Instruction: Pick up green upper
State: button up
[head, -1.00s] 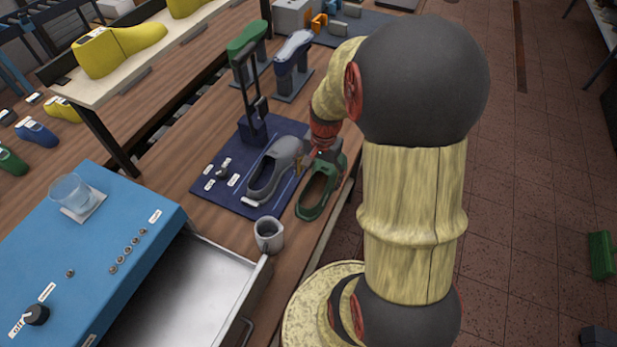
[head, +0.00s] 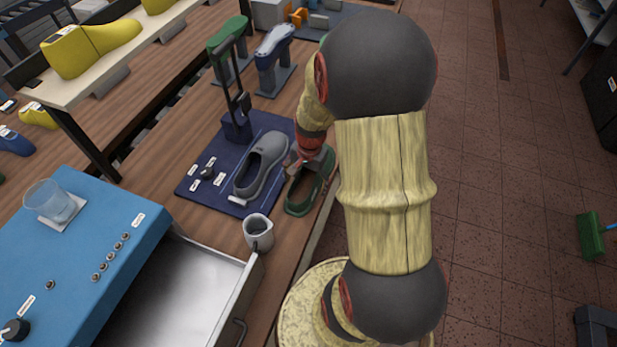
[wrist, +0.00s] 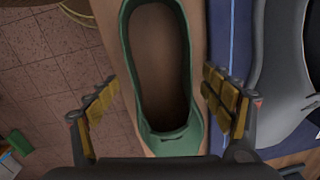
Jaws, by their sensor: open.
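The green upper (head: 298,209) is a low open shoe shape lying on the wooden bench, right of the dark blue mat, near the bench's right edge. In the wrist view the green upper (wrist: 176,142) fills the middle, its opening facing the camera. My gripper (head: 309,163) is over the upper in the head view, partly hiding it. In the wrist view my gripper (wrist: 162,88) is open, with one yellow-padded finger on each side of the upper and a visible gap on the left. I cannot tell whether the right finger touches it.
A grey shoe (head: 261,168) lies close to the left on the blue mat (head: 213,165). A grey mug (head: 258,233) stands nearer, beside an open metal drawer (head: 190,300). A green last (head: 227,34) and a blue-grey one (head: 273,42) stand on holders behind.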

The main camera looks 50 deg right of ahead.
jog(key=shift+c, duration=1.3)
jog(key=c, duration=1.1)
